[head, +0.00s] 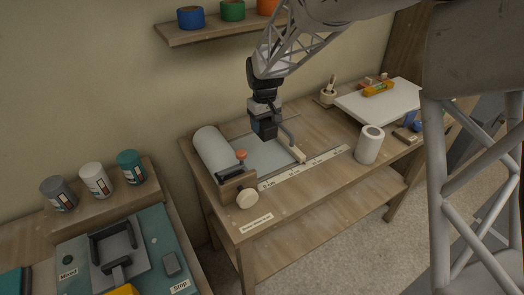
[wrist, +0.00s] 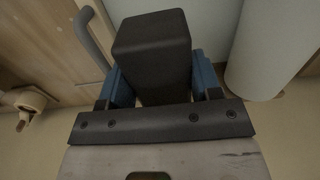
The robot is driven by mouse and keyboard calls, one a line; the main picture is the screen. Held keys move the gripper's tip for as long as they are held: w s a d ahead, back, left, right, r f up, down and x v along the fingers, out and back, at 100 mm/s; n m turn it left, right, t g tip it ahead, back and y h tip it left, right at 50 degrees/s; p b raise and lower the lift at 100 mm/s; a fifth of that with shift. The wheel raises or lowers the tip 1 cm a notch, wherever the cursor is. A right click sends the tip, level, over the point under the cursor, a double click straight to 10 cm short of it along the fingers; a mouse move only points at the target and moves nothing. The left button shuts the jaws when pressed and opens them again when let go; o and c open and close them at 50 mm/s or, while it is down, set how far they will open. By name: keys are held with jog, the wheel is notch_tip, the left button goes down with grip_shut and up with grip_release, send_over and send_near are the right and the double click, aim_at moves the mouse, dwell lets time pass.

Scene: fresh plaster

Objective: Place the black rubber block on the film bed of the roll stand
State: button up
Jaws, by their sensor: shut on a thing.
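My gripper (head: 264,128) is above the film bed (head: 268,158) of the roll stand in the head view. In the wrist view its two blue fingers are shut on the black rubber block (wrist: 152,45), one on each side. The block hides part of the pale bed (wrist: 207,25) behind it. In the head view I cannot clearly tell the block from the dark gripper. The white film roll (head: 212,152) lies along the bed's left side, and it also shows at right in the wrist view (wrist: 275,50). A grey bar (head: 287,135) is beside the gripper.
A ruler strip (head: 305,168) runs along the bed's front. The stand's wooden end block (head: 237,188) has an orange-red knob and a cream knob. A white cylinder (head: 369,145) stands to the right, before a white board (head: 380,101).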

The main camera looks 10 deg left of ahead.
jog(key=shift+w+a, duration=0.75)
jog(key=shift+a, duration=0.05)
jog(key=shift+f, duration=3.1)
jog(key=shift+f, duration=1.9)
jog(key=shift+f, duration=0.15)
jog(key=o, duration=1)
jog(key=shift+o, duration=0.2)
